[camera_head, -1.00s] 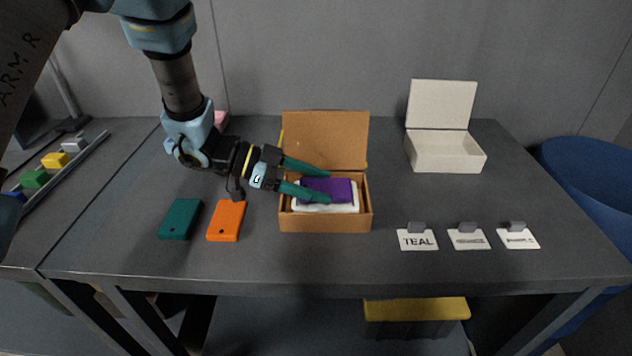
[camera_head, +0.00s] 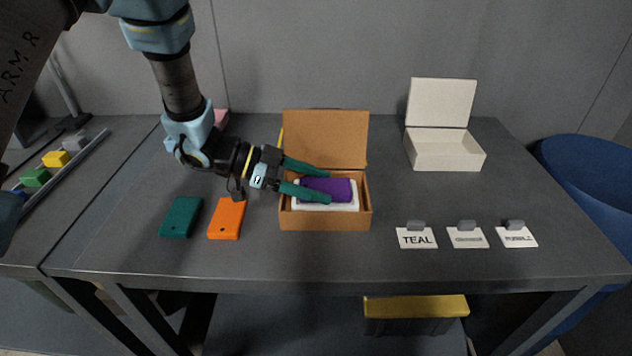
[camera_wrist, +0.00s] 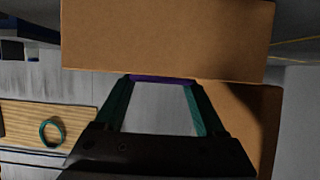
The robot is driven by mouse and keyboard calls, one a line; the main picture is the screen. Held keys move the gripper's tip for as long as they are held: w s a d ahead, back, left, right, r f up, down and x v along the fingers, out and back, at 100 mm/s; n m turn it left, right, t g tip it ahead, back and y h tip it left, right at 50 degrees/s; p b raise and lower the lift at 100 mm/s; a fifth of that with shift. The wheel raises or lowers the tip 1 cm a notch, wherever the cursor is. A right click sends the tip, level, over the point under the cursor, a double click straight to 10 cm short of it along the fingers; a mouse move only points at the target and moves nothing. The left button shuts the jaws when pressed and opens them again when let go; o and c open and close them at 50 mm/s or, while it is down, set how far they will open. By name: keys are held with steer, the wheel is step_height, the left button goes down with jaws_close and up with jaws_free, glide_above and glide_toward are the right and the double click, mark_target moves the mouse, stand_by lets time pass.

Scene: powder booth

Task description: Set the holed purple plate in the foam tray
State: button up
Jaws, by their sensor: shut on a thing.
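The purple plate (camera_head: 328,189) lies between the green fingers of my gripper (camera_head: 318,186), over the white foam tray (camera_head: 325,206) inside an open brown box (camera_head: 326,222). My gripper is shut on the plate, one finger along each side. In the wrist view only a thin purple edge (camera_wrist: 160,79) shows between the fingertips. The plate's hole is not visible. I cannot tell whether the plate touches the foam. The box's raised lid (camera_wrist: 165,40) fills the top of the wrist view.
A teal plate (camera_head: 181,217) and an orange plate (camera_head: 226,219), each with a hole, lie left of the box. An open white box (camera_head: 445,152) stands at the back right. Label cards (camera_head: 416,238) stand at the front right. The table between the boxes is clear.

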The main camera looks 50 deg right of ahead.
steer(key=o, duration=1.5)
steer(key=shift+o, duration=0.2)
steer(key=b+v, duration=0.3)
steer(key=v, duration=0.7)
steer(key=shift+w+a+r, duration=0.15)
steer(key=shift+w+a, duration=0.05)
steer(key=shift+w, duration=0.1)
